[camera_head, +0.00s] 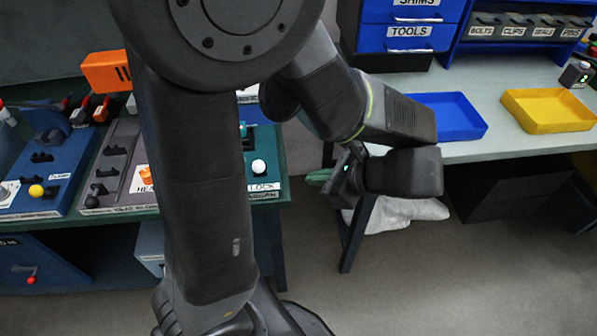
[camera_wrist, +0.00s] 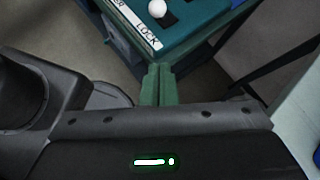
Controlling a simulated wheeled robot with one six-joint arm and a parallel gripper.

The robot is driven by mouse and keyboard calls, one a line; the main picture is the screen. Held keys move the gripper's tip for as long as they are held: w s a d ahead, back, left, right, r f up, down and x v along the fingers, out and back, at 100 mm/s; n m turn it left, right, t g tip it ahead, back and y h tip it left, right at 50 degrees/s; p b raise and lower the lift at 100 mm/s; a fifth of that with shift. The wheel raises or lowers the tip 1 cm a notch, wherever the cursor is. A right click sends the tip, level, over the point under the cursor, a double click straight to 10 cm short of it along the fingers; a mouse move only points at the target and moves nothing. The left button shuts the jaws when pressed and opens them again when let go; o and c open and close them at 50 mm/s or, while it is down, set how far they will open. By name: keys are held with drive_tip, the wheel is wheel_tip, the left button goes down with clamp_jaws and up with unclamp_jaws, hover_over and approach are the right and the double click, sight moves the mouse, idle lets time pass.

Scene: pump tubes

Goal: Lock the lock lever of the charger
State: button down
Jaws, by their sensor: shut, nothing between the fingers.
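The charger is a teal panel at the right end of the left bench, mostly hidden behind my arm in the head view. Its lock lever ends in a white ball knob (camera_head: 259,166), just behind a white LOCK label (camera_head: 263,187). In the wrist view the knob (camera_wrist: 157,8) is at the top edge, above the LOCK label (camera_wrist: 147,41); the rest of the lever is mostly cut off. My gripper (camera_head: 313,178) is shut and empty, off the right side of the charger and apart from the knob. In the wrist view its green fingers (camera_wrist: 158,76) lie together, below the charger's corner.
Left of the charger are more panels, one with a yellow knob (camera_head: 36,191). The right bench carries a blue tray (camera_head: 447,132), a yellow tray (camera_head: 548,125) and blue drawers (camera_head: 409,32). A white cloth-like heap (camera_head: 410,211) lies beneath it. Open floor lies between the benches.

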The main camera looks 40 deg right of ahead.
drive_tip(key=x, duration=0.3)
drive_tip(key=r+x, duration=0.1)
drive_tip(key=x, duration=0.3)
drive_tip(key=w+x, duration=0.1)
drive_tip(key=x, duration=0.2)
drive_tip(key=shift+w+a, duration=0.15)
drive_tip(key=shift+a, duration=0.25)
drive_tip(key=shift+w+a, duration=0.35)
drive_tip(key=shift+w, duration=0.4)
drive_tip(key=shift+r, duration=0.15)
drive_tip(key=shift+w+d+r+p, duration=0.1)
drive_tip(key=shift+r+p, duration=0.1)
drive_tip(key=shift+p, duration=0.5)
drive_tip(key=shift+g, duration=0.3)
